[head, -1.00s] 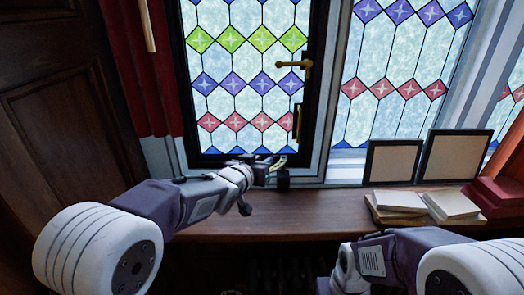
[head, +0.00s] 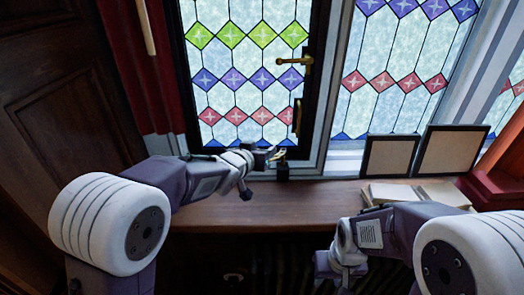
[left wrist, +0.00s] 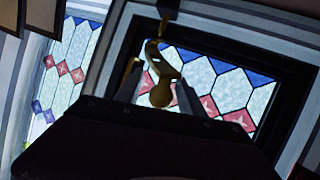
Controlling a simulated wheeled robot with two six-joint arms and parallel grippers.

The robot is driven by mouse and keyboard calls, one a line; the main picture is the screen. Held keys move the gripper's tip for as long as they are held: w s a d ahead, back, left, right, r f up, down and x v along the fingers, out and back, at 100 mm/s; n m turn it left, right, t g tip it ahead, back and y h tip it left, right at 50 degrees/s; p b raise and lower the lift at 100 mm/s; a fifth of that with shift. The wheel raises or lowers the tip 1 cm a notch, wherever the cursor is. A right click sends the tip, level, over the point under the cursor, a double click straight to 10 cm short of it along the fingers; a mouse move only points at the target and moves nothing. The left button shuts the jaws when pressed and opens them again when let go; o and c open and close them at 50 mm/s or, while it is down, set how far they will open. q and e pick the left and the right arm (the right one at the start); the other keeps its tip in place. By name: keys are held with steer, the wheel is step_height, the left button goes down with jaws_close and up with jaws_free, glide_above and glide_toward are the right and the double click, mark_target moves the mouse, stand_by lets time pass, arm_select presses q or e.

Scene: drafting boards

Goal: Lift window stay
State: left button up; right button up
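The window stay (head: 280,153) is a small brass piece at the bottom of the dark window frame, above a small black block on the sill. In the left wrist view the stay (left wrist: 160,72) hangs from a dark bracket and ends in a rounded knob. My left gripper (head: 268,153) is right beside it. In the left wrist view the left gripper's fingers (left wrist: 158,88) stand apart on either side of the knob, with visible gaps, so it looks open.
The leaded window (head: 250,75) has a brass handle (head: 295,61) on its right side. A red curtain (head: 152,75) hangs on the left. The sill's middle is clear.

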arm_select(q)
steer(key=shift+s, duration=0.1)
steer(key=v, duration=0.9)
